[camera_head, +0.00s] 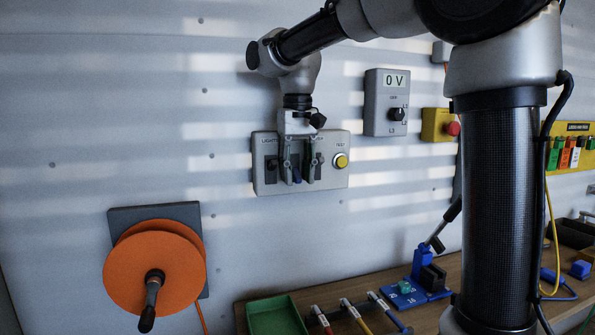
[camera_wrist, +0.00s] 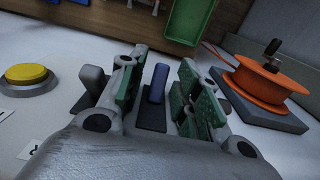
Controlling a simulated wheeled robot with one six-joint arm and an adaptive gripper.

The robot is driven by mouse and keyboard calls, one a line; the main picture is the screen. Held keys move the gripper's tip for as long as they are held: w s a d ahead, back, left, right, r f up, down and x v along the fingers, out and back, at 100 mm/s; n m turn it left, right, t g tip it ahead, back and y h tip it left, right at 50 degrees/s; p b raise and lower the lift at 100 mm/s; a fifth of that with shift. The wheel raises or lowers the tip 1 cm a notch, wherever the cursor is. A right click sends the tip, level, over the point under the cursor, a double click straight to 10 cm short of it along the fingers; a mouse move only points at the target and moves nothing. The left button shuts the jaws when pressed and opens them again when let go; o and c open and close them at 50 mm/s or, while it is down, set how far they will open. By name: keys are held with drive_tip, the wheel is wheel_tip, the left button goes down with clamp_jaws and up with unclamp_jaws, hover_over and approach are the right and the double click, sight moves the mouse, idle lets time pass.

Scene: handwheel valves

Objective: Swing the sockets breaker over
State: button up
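The grey breaker panel (camera_head: 265,180) is on the wall, with "LIGHTS" at its left and a round yellow button (camera_head: 341,160) at its right. My gripper (camera_head: 298,165) is in front of the panel's middle and hides the middle breaker's label. A blue lever (camera_wrist: 156,85) stands between the green-padded fingers of my gripper (camera_wrist: 158,92) in the wrist view, with gaps on both sides. The fingers are open around it. It is the middle breaker; I cannot read its name. A grey lever (camera_wrist: 95,88) stands just outside the left finger in the wrist view.
The orange reel (camera_head: 150,265) is on the wall at lower left. A grey box reading "0 V" (camera_head: 387,105) and a yellow box with a red button (camera_head: 440,125) are right of the panel. Below is a workbench (camera_head: 400,312) with a green tray (camera_head: 275,316).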

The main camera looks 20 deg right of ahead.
drive_tip(key=shift+s+f, duration=0.1)
drive_tip(key=shift+f, duration=0.15)
drive_tip(key=shift+r, duration=3.65)
drive_tip(key=shift+r, duration=0.1)
drive_tip(key=shift+r, duration=0.25)
wheel_tip(320, 180, up, 11)
drive_tip(key=s+d+f+t, duration=0.1)
drive_tip(key=s+d+f, duration=0.4)
drive_tip(key=s+f, duration=0.2)
drive_tip(key=s+d+f+t, duration=0.2)
drive_tip(key=s+d+f, duration=0.3)
drive_tip(key=f, duration=0.7)
drive_tip(key=s+d+f+t, duration=0.1)
drive_tip(key=s+d+f, duration=0.4)
drive_tip(key=s+f, duration=0.4)
drive_tip(key=shift+s+f, duration=0.4)
drive_tip(key=shift+f, duration=0.05)
drive_tip(key=shift+s, duration=0.1)
